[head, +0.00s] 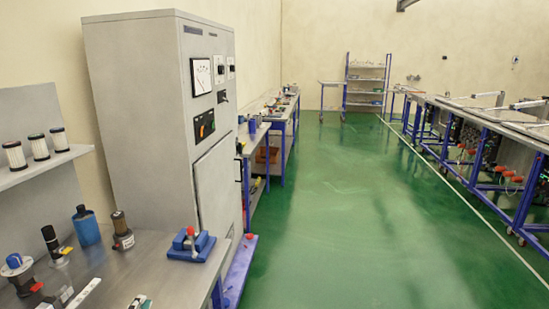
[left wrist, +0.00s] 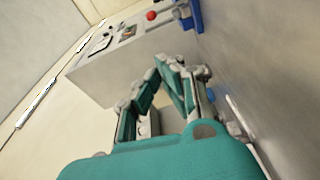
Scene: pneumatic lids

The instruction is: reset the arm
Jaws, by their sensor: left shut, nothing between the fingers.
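My left gripper (left wrist: 162,70) shows in the left wrist view. Its teal and grey fingers lean together at the tips, shut with nothing between them. A tilted grey cabinet face lies beyond the fingers. In the head view, no gripper shows clearly; a small pale and teal piece at the bottom edge is too cut off to identify. My right gripper is in neither view.
The steel workbench (head: 140,262) holds a blue bottle (head: 86,227), a blue vise (head: 190,246) and several small parts. A tall grey cabinet (head: 135,110) stands behind it. A shelf (head: 45,166) bears white filters. The green floor (head: 345,220) is clear.

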